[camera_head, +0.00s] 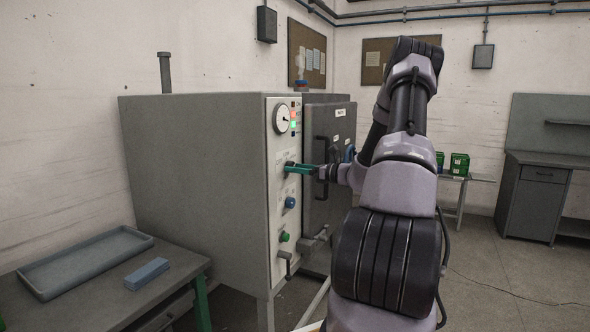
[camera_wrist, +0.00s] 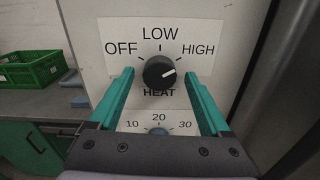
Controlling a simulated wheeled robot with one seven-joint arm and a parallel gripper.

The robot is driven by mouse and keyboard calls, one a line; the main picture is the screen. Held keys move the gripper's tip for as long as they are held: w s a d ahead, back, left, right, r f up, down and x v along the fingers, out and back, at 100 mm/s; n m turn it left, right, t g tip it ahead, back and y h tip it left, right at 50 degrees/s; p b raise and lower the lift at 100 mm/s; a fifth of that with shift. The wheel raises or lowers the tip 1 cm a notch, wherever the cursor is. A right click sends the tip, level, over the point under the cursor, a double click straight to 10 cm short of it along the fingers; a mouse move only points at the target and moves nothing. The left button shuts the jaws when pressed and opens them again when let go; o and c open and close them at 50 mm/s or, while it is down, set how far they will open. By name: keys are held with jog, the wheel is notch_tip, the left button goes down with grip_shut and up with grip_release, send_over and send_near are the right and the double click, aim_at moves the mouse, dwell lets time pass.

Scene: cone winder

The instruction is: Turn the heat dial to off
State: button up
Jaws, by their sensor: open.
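The heat dial (camera_wrist: 159,72) is a black round knob on a white label marked OFF, LOW, HIGH and HEAT. Its white pointer mark points right and slightly up, to the HIGH side. My gripper (camera_wrist: 160,77) is open, with one teal finger on each side of the dial. The fingers look apart from the knob; whether their tips reach its depth is hard to tell. In the head view my gripper (camera_head: 289,166) is at the machine's front panel (camera_head: 274,215) and hides the dial.
Below the heat dial is another dial (camera_wrist: 158,131) with a 10, 20, 30 scale, partly hidden. The panel also carries a gauge (camera_head: 282,119), a blue knob (camera_head: 290,202) and a green button (camera_head: 284,237). A dark door (camera_head: 341,122) with a handle stands close on the right.

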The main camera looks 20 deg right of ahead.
jog(key=shift+w+a, duration=0.25)
jog(key=shift+w, duration=0.1)
grip_shut()
jog(key=shift+n, duration=0.3)
jog(key=n, duration=2.3)
jog(key=shift+n, duration=0.3)
